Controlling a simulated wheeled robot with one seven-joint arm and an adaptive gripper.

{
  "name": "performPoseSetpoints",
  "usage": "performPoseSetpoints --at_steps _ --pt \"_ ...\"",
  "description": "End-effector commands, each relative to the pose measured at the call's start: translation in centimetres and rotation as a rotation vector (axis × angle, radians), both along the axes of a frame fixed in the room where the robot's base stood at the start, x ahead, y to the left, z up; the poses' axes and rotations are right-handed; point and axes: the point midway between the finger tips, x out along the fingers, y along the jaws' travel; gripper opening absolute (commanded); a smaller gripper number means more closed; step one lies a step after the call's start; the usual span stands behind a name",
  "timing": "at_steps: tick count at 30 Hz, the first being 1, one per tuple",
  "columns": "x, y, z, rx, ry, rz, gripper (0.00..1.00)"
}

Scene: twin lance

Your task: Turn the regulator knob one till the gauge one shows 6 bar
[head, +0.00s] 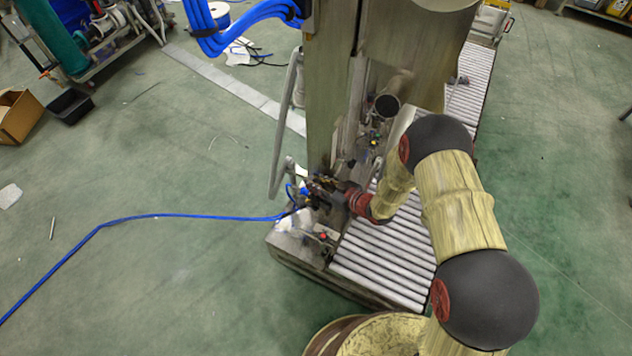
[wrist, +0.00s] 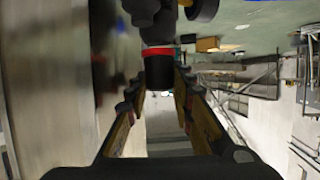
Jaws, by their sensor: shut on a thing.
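My gripper (head: 324,188) is at the lower part of the grey column, over the near end of the roller conveyor. In the wrist view my gripper (wrist: 158,88) has its two fingers on either side of a black knob (wrist: 159,73) with a red ring above it, and is shut on it. This appears to be the regulator knob; I see no label saying which one. A round dark body with a tan rim (wrist: 203,10), possibly a gauge seen edge-on, is at the top edge. No dial or pointer can be read. In the head view my gripper hides the knob.
The grey column (head: 331,90) stands close to my arm, with a bent metal rail (head: 286,125) at its left. The roller conveyor (head: 385,262) runs beneath my arm. A blue hose (head: 150,216) crosses the floor to the column's foot.

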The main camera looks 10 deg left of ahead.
Motion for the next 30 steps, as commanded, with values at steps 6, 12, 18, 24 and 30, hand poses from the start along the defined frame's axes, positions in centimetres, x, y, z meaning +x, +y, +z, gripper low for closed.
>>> performPoseSetpoints --at_steps 6,12,18,24,30 --pt "0.02 -0.03 -0.01 0.0 0.0 -0.001 0.0" --pt "-0.01 0.0 0.0 0.0 0.0 -0.025 0.0" --pt "-0.16 0.09 -0.01 -0.001 0.001 -0.112 0.0" --pt "-0.24 0.23 -0.01 -0.001 0.001 -0.265 0.0" --pt "-0.29 0.34 -0.07 -0.002 0.001 -0.448 0.0"
